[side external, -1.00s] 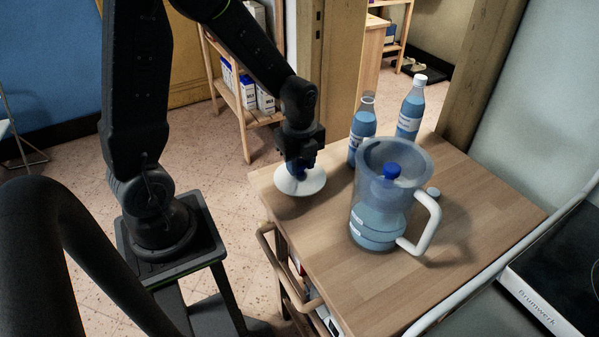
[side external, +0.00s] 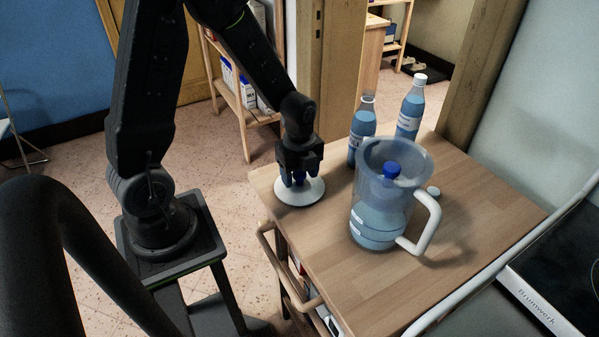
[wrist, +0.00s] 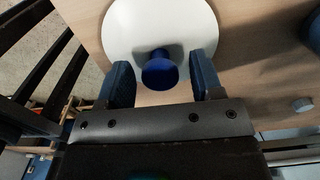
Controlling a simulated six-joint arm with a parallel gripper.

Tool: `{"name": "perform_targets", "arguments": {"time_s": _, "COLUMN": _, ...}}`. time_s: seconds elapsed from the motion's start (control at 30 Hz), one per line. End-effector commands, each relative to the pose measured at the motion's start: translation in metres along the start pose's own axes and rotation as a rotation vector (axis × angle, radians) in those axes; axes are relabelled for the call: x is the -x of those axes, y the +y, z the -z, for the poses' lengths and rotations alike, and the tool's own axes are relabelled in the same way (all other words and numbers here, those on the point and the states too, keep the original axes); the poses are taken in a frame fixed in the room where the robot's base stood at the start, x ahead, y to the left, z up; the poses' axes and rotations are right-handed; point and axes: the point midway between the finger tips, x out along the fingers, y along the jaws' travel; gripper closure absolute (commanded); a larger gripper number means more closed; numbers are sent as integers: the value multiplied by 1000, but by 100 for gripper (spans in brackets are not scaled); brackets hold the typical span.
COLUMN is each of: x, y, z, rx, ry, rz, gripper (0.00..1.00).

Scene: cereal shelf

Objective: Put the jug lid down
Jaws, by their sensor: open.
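The jug lid (side external: 312,190) is a white disc with a blue knob and lies flat on the wooden cart top near its far left corner. In the wrist view the lid (wrist: 189,18) shows its blue knob (wrist: 159,73) between my two fingers. My gripper (side external: 299,181) is open, pointing down over the lid, with its fingertips on either side of the knob. In the wrist view my gripper (wrist: 161,82) shows a gap on both sides of the knob. The clear jug (side external: 382,200) with a white handle stands upright to the right.
Two bottles of blue liquid, one open (side external: 362,130) and one with a white cap (side external: 411,106), stand behind the jug. The cart top (side external: 350,285) is clear at the front.

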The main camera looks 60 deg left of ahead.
Motion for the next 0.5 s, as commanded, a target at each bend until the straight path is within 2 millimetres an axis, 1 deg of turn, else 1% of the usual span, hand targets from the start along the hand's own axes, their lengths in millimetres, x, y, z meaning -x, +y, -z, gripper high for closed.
{"name": "perform_targets", "arguments": {"time_s": 0.17, "x": 2, "y": 0, "z": 0, "rx": 0, "ry": 0, "rz": 1, "gripper": 40}}
{"name": "perform_targets", "arguments": {"time_s": 0.27, "x": 9, "y": -1, "z": 0, "rx": 0, "ry": -1, "rz": 3, "gripper": 40}}
{"name": "perform_targets", "arguments": {"time_s": 0.37, "x": 24, "y": -1, "z": 0, "rx": 0, "ry": -2, "rz": 7, "gripper": 40}}
{"name": "perform_targets", "arguments": {"time_s": 0.5, "x": 54, "y": -2, "z": 0, "rx": 0, "ry": -2, "rz": 9, "gripper": 40}}
